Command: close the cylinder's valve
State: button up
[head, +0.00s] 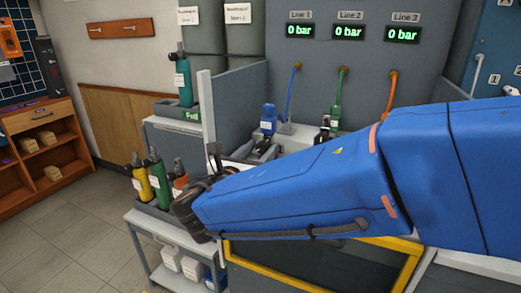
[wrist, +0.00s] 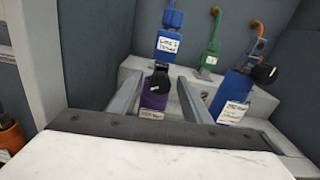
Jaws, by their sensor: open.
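In the wrist view a purple cylinder (wrist: 154,97) with a white label stands in the bench, with a black valve knob (wrist: 159,82) bearing a white mark on top. My gripper (wrist: 158,88) is open, its two grey fingers apart on either side of the purple cylinder and knob. I cannot tell whether they touch it. A blue cylinder (wrist: 228,104) with a black knob (wrist: 263,74) stands to the right. A blue labelled connector (wrist: 169,40) is behind the purple cylinder. In the head view my arm hides much of the bench.
A green connector (wrist: 209,62) hangs behind. Three displays (head: 299,31) read 0 bar, above blue, green and orange hoses. A bench side wall (head: 235,103) stands left. A cart (head: 160,228) holds yellow, green and orange cylinders; a teal cylinder (head: 182,84) stands behind it.

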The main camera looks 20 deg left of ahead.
jog(key=c, duration=1.1)
jog(key=shift+o, duration=0.2)
jog(key=shift+m, duration=2.9)
jog(key=o, duration=1.1)
jog(key=shift+c, duration=0.2)
